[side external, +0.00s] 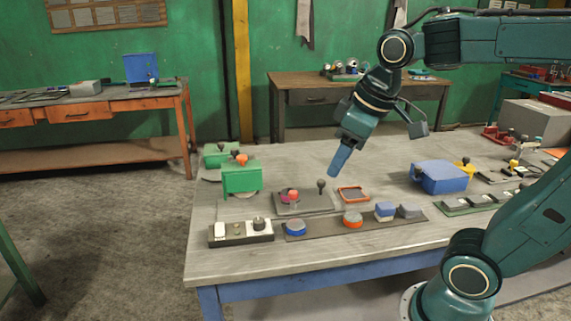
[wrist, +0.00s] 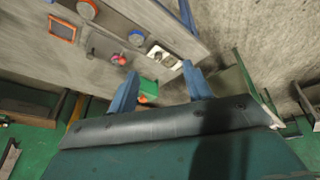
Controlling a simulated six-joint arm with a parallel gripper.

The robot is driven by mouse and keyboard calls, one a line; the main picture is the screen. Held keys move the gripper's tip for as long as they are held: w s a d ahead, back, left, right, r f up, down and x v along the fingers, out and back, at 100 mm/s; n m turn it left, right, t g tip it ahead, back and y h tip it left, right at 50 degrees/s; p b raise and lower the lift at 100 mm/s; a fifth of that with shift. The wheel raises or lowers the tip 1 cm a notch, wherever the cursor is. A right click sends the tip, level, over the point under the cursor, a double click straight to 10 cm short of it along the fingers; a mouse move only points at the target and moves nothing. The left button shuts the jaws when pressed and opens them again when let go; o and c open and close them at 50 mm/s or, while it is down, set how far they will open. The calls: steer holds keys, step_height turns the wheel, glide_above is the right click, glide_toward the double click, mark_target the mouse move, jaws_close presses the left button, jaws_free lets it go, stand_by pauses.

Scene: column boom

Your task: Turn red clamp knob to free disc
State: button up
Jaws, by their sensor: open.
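A red knob (side external: 292,195) stands on a dark flat plate (side external: 318,207) near the middle of the work table. A darker round part lies beside and under the knob; I cannot tell clearly whether it is the disc. The red knob also shows in the wrist view (wrist: 118,59), left of centre. My gripper (side external: 337,172) hangs above the table, to the right of the knob and higher, apart from it. In the wrist view, its two blue fingers (wrist: 160,84) are spread with nothing held between them.
A small black-topped lever (side external: 321,186) and an orange-framed tray (side external: 354,194) stand right of the knob. A green box (side external: 241,178) stands to the left. A switch box (side external: 240,232) and a strip with several round and square parts line the front. A blue box (side external: 438,177) is right.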

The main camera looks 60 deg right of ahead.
steer(key=w+d+f+n+g, duration=0.1)
steer(key=w+d, duration=0.2)
steer(key=w, duration=0.3)
steer(key=w+d+n+g, duration=0.1)
steer(key=w+d, duration=0.3)
steer(key=w, duration=0.2)
steer(key=n+g, duration=0.2)
steer(key=n, duration=0.1)
glide_above(292, 192)
step_height(292, 192, down, 8)
steer(key=f, duration=0.1)
steer(key=shift+d+r, duration=0.1)
steer(key=shift+r, duration=0.15)
step_height(292, 192, down, 14)
steer(key=shift+r, duration=0.1)
steer(key=shift+c, duration=0.4)
steer(key=c, duration=0.9)
